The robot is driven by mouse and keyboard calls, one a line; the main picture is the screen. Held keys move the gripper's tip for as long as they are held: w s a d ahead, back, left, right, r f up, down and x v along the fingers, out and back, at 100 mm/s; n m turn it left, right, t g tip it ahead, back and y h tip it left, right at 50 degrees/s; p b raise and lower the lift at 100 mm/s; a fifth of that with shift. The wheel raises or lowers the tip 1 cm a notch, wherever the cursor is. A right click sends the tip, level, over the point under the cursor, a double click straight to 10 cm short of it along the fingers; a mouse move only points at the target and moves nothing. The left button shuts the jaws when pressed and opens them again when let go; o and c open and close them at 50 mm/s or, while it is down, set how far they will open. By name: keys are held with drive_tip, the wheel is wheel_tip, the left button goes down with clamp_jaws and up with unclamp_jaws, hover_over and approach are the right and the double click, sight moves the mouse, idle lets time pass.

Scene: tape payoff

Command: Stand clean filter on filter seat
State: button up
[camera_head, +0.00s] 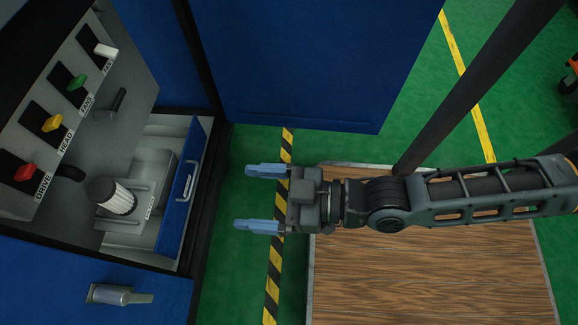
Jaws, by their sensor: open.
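A white pleated filter (121,201) with a dark round cap is inside the open cabinet at the left. It appears to stand on a light grey block (120,226), which looks like the filter seat and has a small label I cannot read. The filter's base is partly hidden, so I cannot tell how it sits. My gripper (258,198) is open and empty, its two blue fingers pointing left toward the cabinet. It is well to the right of the filter, apart from it, above the floor stripe.
A blue panel with a grey handle (187,181) stands between my gripper and the filter. A panel of coloured switches (52,122) overhangs the upper left. A blue door (310,60) hangs open at the top. A wooden tabletop (430,280) lies under my arm.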

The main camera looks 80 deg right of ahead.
drive_tip(key=s+r+g, duration=0.1)
drive_tip(key=s+r, duration=0.6)
drive_tip(key=r, duration=0.1)
drive_tip(key=shift+d+r+n+g+y, duration=0.3)
idle(0.8)
